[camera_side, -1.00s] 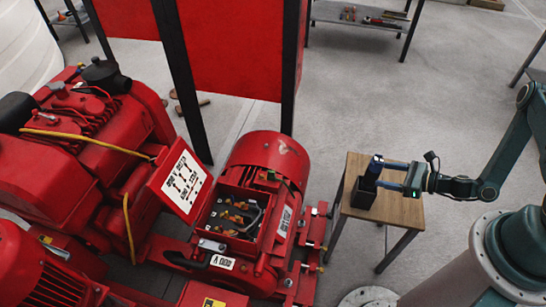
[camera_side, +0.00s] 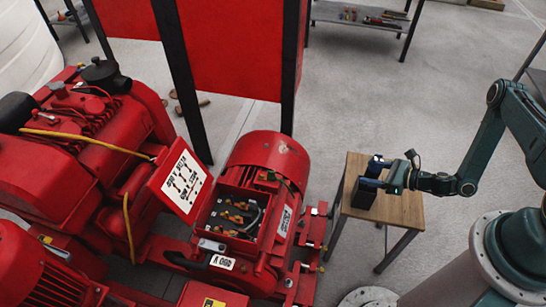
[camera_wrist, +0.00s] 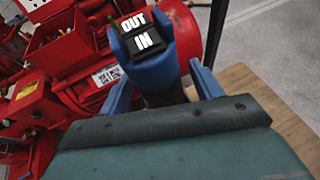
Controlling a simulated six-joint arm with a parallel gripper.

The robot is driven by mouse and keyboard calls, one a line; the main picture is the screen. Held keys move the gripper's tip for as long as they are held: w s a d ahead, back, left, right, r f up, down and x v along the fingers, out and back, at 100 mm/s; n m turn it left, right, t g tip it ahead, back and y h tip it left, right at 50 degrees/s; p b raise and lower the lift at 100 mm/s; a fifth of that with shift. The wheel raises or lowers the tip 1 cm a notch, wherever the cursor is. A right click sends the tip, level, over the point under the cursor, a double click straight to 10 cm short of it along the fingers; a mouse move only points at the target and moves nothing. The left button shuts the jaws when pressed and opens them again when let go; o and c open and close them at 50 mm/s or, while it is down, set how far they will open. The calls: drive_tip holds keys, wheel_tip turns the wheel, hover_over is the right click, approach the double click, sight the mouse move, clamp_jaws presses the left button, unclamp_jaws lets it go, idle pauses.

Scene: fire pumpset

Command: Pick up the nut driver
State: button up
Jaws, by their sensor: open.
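The nut driver (camera_wrist: 152,62) has a blue handle with a black end marked OUT and IN. In the wrist view it stands between the two blue fingers of my gripper (camera_wrist: 163,82), with a visible gap at the right finger. In the side view the nut driver (camera_side: 375,162) is upright in a black holder (camera_side: 363,193) on a small wooden table (camera_side: 400,209). My gripper (camera_side: 374,172) is open and reaches in from the right at handle height. The driver's lower part is hidden by the holder.
The red pumpset with an open terminal box (camera_side: 237,214) stands left of the table. Red panels (camera_side: 240,45) on black posts rise behind it. A shelf with tools (camera_side: 360,17) is at the back. Floor behind the table is clear.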

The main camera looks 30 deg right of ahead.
drive_tip(key=shift+x, duration=0.9)
drive_tip(key=c, duration=1.2)
drive_tip(key=shift+o, duration=0.2)
drive_tip(key=shift+r, duration=0.15)
wheel_tip(320, 180, up, 20)
drive_tip(key=shift+f, duration=0.1)
drive_tip(key=shift+a, duration=0.1)
idle(0.4)
